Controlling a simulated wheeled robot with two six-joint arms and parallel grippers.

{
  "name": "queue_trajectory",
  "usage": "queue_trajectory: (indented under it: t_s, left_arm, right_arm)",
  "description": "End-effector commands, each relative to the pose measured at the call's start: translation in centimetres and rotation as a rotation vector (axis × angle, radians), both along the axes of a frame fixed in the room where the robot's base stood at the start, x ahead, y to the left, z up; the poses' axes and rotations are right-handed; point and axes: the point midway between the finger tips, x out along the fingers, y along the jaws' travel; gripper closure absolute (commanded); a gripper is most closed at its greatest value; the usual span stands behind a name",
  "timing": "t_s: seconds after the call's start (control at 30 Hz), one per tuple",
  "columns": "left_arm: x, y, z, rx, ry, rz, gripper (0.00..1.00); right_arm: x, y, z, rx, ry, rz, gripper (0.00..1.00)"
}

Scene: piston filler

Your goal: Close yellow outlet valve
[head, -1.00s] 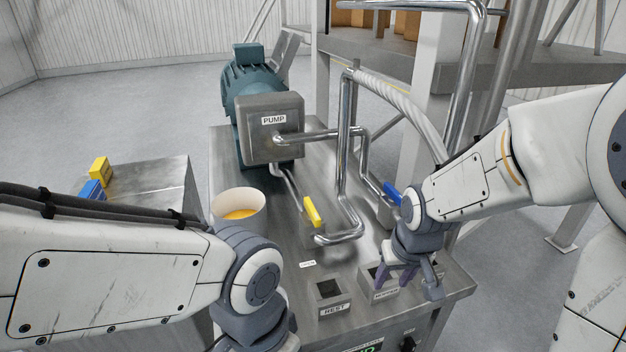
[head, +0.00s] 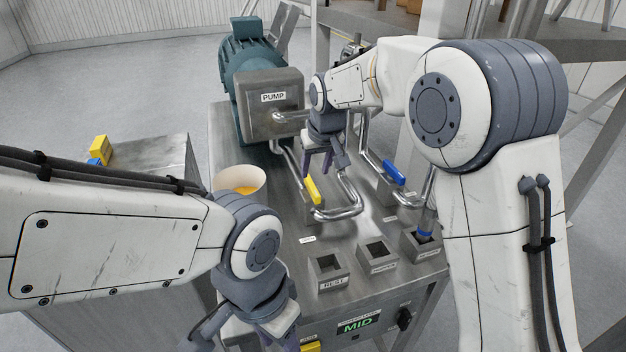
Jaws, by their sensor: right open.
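The yellow outlet valve handle (head: 313,190) sits on a grey block on the steel bench, beside the bent pipe. It is a short bar running obliquely down to the right. My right gripper (head: 317,168) is open and points down just above and behind the yellow handle. Its fingers are apart with nothing between them; I cannot tell whether they touch the handle. My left gripper (head: 247,345) is at the bottom left by the bench's front edge. Its fingertips are cut off by the frame, so its opening is unclear.
A blue valve handle (head: 394,172) stands to the right, among pipes. The pump box (head: 273,97) is behind. A white cup (head: 240,178) with orange contents is at left. Labelled square sockets (head: 328,268) line the bench front; the rightmost holds a blue-banded piece (head: 424,234).

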Motion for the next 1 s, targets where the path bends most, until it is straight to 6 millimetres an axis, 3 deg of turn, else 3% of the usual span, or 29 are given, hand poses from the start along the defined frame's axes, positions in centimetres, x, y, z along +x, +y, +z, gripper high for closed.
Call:
queue_trajectory:
  t_s: [0.2,0.4,0.77,0.9,1.0]
  left_arm:
    - [0.0,0.0,1.7,0.000,0.000,-0.003,0.50]
    - [0.0,0.0,2.4,0.000,0.000,-0.004,0.50]
    - [0.0,0.0,2.4,0.000,0.000,-0.004,0.50]
    - [0.0,0.0,2.4,0.000,0.000,-0.004,0.50]
    - [0.0,0.0,2.4,0.000,0.000,-0.004,0.50]
  right_arm:
    - [1.4,0.4,-3.6,-0.002,0.004,-0.001,0.50]
    - [2.3,0.7,-5.7,-0.001,0.001,-0.001,0.50]
    - [2.5,0.8,-6.3,0.000,-0.002,0.000,0.50]
    - [2.5,0.8,-6.3,0.000,-0.002,0.000,1.00]
    - [2.5,0.8,-6.2,0.000,-0.002,0.000,1.00]
